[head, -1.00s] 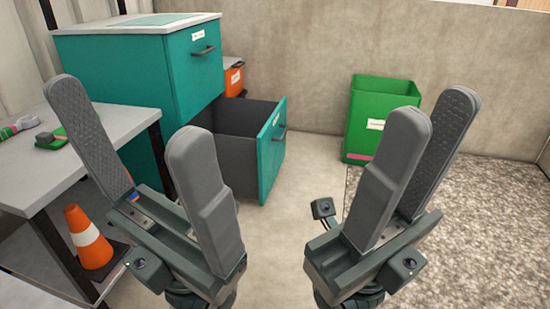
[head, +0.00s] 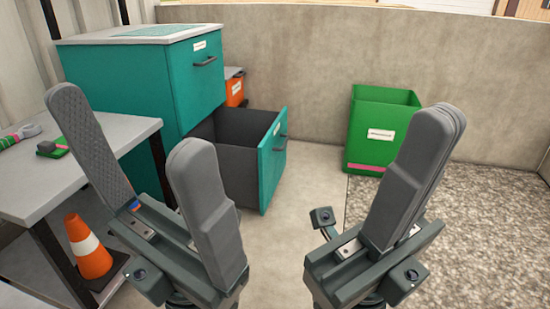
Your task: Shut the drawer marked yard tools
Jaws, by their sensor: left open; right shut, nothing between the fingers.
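A teal cabinet (head: 150,90) stands at the back left. Its lower drawer (head: 265,166) is pulled well out and looks empty in the part I can see; its upper drawer (head: 206,72) is shut. The labels are too small to read, so I cannot tell which drawer is marked yard tools. My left gripper (head: 132,145) is open and empty, in front of the cabinet and nearer to me than the open drawer. My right gripper (head: 418,170) is shut and empty, to the right of the open drawer and apart from it, in front of the green bin.
A green bin (head: 372,148) stands by the back wall. A grey table (head: 85,160) with small items is at the left, with an orange cone (head: 85,240) beside its leg. An orange box (head: 235,90) sits behind the cabinet. Bare floor lies right of the drawer.

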